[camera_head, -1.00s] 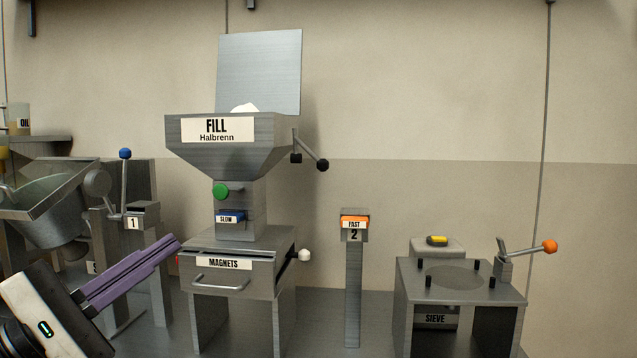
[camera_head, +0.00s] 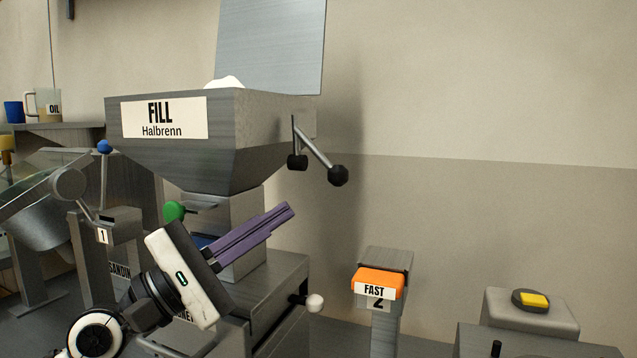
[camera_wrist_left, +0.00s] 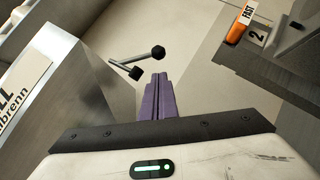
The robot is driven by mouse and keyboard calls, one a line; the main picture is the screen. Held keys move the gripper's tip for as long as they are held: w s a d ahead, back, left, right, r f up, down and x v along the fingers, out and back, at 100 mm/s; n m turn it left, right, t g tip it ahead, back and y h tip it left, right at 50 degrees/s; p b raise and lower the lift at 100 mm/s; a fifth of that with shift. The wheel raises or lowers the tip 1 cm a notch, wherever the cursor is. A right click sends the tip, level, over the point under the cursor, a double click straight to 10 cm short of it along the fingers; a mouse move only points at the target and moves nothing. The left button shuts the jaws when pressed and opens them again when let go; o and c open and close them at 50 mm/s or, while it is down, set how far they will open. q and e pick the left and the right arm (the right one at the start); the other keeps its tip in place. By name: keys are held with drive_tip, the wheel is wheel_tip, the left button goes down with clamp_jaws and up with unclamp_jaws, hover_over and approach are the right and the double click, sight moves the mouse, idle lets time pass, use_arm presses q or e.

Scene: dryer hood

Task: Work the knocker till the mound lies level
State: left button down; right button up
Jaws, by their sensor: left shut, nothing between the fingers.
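The hopper (camera_head: 270,125) labelled FILL Halbrenn has its lid raised behind it. The top of a white mound (camera_head: 224,83) shows above its rim. The knocker (camera_head: 318,155), a grey rod with black ends, sits on the hopper's right side. It also shows in the left wrist view (camera_wrist_left: 140,61), ahead of the fingertips and apart from them. My left gripper (camera_head: 288,210), with purple fingers, is shut and empty, in front of the hopper's neck and below the knocker. My right gripper is not in view.
A post with an orange FAST pad (camera_head: 379,283) stands to the right. A white-knobbed lever (camera_head: 314,302) is below the gripper. A green knob (camera_head: 174,211) is at the neck. A yellow button (camera_head: 533,300) is far right. The wall area right of the knocker is clear.

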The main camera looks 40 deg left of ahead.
sight(318, 150)
use_arm(q)
drive_tip(key=p+x, duration=0.3)
drive_tip(key=x, duration=0.4)
drive_tip(key=shift+w, duration=0.2)
drive_tip(key=shift+w+r+p, duration=0.1)
drive_tip(key=shift+p, duration=0.2)
